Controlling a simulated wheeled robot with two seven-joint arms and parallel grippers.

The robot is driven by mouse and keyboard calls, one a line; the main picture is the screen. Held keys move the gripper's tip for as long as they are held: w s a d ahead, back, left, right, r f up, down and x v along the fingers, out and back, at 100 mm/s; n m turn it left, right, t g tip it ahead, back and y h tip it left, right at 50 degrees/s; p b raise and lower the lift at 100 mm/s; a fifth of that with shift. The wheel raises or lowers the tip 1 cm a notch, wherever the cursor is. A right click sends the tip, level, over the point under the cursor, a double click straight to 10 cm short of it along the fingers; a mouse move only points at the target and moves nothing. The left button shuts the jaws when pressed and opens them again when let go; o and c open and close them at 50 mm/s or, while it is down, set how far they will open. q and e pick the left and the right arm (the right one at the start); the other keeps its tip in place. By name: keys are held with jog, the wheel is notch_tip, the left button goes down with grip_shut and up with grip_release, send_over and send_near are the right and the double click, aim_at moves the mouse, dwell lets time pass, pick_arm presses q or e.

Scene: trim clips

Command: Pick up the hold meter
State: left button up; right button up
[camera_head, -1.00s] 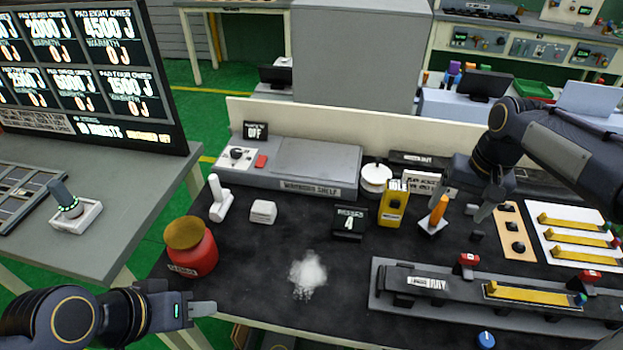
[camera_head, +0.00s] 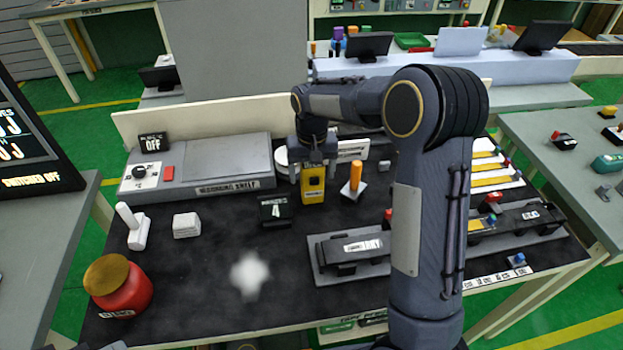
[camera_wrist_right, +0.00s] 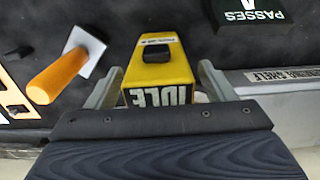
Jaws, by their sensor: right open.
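The yellow device, which I take as the hold meter (camera_head: 313,188), stands upright on the dark table top in front of the warming shelf. In the right wrist view my open right gripper (camera_wrist_right: 160,78) has one finger on each side of the meter; whether either finger touches is unclear. My arm hides part of the table's right side. My left gripper is not in view.
An orange-handled tool (camera_head: 354,180) stands close to the right of the meter. A black passes sign (camera_head: 275,211) is to the left. The warming shelf (camera_head: 215,165) and a white round pot lie behind. A red jar (camera_head: 122,288) is at front left.

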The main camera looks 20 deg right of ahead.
jog(key=shift+f, duration=0.2)
jog(key=c, duration=1)
jog(key=shift+o, duration=0.2)
jog(key=shift+r, duration=0.2)
